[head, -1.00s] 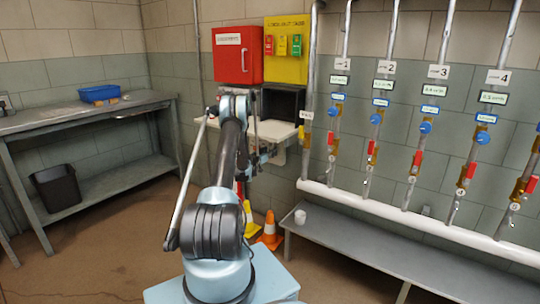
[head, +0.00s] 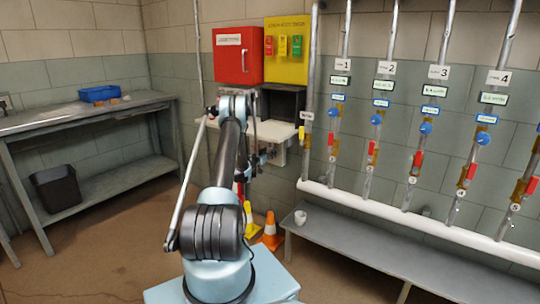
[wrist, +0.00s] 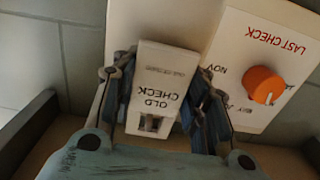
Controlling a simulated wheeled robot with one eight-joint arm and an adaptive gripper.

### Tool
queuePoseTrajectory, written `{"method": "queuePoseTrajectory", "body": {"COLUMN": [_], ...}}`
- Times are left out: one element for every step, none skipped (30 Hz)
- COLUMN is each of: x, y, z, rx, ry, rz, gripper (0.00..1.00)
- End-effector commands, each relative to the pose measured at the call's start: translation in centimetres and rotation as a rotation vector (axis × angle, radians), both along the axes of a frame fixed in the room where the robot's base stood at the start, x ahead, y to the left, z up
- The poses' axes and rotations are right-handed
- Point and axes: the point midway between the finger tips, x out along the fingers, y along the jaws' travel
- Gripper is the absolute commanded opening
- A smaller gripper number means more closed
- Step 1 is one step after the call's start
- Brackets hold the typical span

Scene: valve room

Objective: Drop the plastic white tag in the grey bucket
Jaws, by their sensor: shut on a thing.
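The white plastic tag (wrist: 158,80), printed "OLD CHECK", is between the fingers of my gripper (wrist: 163,88) in the wrist view. My gripper is shut on it, with a finger on each side. In the head view my arm hides most of the gripper and I cannot make out the tag. A larger dark grey bin (head: 56,188) stands on the lower shelf at the left. I cannot tell for sure which is the grey bucket.
A white "LAST CHECK" board (wrist: 240,45) with an orange knob (wrist: 263,85) is close behind the tag. A sink (head: 270,131), red cabinet (head: 238,54), traffic cone (head: 270,232) and numbered valve pipes (head: 376,130) line the walls. The grey bench (head: 390,250) has free room.

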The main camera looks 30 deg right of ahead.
Motion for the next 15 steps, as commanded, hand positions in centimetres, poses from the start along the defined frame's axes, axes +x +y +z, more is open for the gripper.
{"method": "queuePoseTrajectory", "body": {"x": [-0.1, -0.1, -0.2, -0.2, -0.2, -0.3, -0.3, -0.4, -0.4, -0.5, -0.5, -0.6, -0.7, -0.7, -0.7], "y": [0.2, 0.3, 0.5, 0.6, 0.7, 0.9, 1.0, 1.1, 1.2, 1.4, 1.5, 1.6, 1.7, 1.8, 2.0], "z": [0.0, 0.0, 0.0, 0.0, 0.0, 0.0, 0.0, 0.0, 0.0, 0.0, 0.0, 0.0, 0.0, 0.0, 0.0], "rx": [0.000, 0.000, 0.000, 0.000, 0.000, 0.000, 0.000, 0.000, 0.000, 0.000, 0.000, 0.000, 0.000, 0.000, 0.000], "ry": [0.000, 0.000, 0.000, 0.000, 0.000, 0.000, 0.000, 0.000, 0.000, 0.000, 0.000, 0.000, 0.000, 0.000, 0.000], "rz": [0.000, 0.001, 0.001, 0.001, 0.001, 0.001, 0.001, 0.001, 0.001, 0.001, 0.001, 0.001, 0.001, 0.001, 0.001], "gripper": [0.13, 0.13, 0.13, 0.13, 0.13, 0.13, 0.13, 0.13, 0.13, 0.13, 0.13, 0.13, 0.13, 0.13, 0.13]}}
